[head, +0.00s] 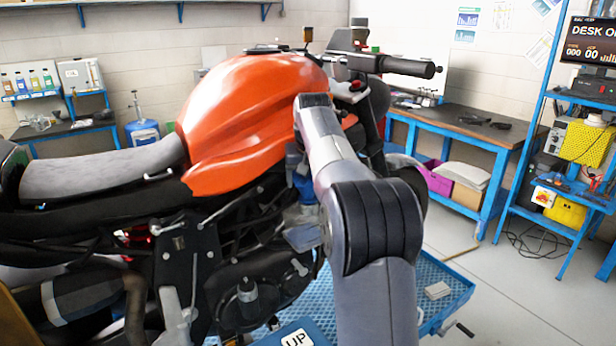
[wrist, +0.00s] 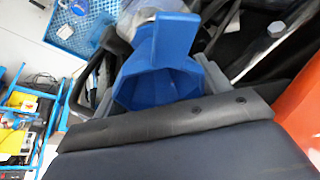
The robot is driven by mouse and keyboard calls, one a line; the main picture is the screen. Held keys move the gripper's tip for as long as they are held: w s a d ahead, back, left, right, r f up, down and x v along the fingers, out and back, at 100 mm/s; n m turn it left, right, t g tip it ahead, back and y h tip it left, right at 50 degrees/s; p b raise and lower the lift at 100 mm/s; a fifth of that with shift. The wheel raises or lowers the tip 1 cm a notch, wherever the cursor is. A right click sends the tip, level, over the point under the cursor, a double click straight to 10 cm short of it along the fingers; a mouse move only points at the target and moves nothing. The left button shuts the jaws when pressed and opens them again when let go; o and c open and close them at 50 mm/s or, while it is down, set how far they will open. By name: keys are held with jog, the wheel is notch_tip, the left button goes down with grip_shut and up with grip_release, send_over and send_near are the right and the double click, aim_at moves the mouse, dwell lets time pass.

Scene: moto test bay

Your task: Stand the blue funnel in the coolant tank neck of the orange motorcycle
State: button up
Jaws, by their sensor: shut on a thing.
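The blue funnel (wrist: 157,82) is in the middle of the wrist view, its wide mouth towards the camera and its narrower part pointing away. My gripper (wrist: 155,75) is shut on it, with grey finger parts at both sides. In the head view the funnel (head: 304,185) shows in part beside my arm, against the right side of the orange motorcycle (head: 245,105). A pale, translucent body, perhaps the coolant tank (head: 302,237), shows just below it. The tank neck is not clearly visible, and I cannot tell whether the funnel's tip touches it.
The orange fuel tank edge (wrist: 300,105) is close on the right in the wrist view. Dark hoses and frame parts crowd around the funnel. A blue perforated platform (head: 440,285) lies below the motorcycle. A blue workbench (head: 470,135) and open floor are to the right.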

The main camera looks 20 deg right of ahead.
jog(key=shift+f, duration=0.3)
dwell(0.6)
jog(key=o, duration=1.1)
jog(key=shift+c, duration=0.2)
jog(key=v, duration=1.1)
jog(key=shift+f, duration=0.1)
jog(key=x, duration=1.1)
jog(key=shift+r, duration=0.55)
jog(key=shift+f, duration=0.1)
